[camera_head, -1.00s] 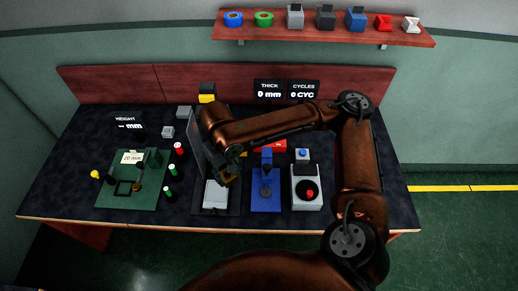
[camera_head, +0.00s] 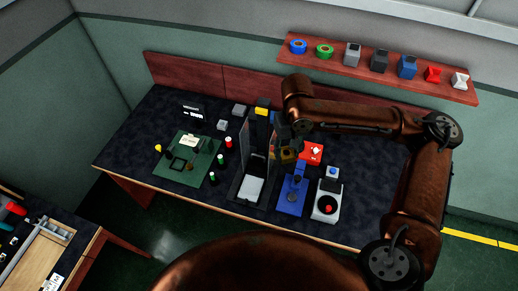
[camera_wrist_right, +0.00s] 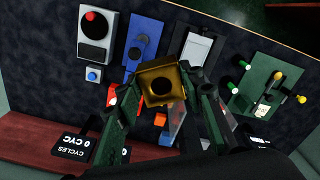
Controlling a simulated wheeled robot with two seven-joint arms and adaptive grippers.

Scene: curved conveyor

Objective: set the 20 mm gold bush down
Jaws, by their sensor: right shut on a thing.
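My right gripper (camera_head: 287,150) is shut on the gold bush (camera_wrist_right: 160,84), a squarish gold block with a dark round hole. In the right wrist view the bush sits between the fingertips of the right gripper (camera_wrist_right: 160,92), held above the bench. In the head view the bush (camera_head: 287,157) is small and partly covered by the gripper, near the blue press (camera_head: 292,192). A green mat (camera_head: 168,172) with a "20 mm" card (camera_head: 189,141) lies at the bench's left. My left gripper is not in view.
A dark upright panel (camera_head: 250,145) stands left of the gripper by a pale plate (camera_head: 251,189). A red object (camera_head: 311,152) and a white box with a red button (camera_head: 326,206) are to the right. A shelf (camera_head: 390,75) hangs behind. Another bench (camera_head: 45,250) is at lower left.

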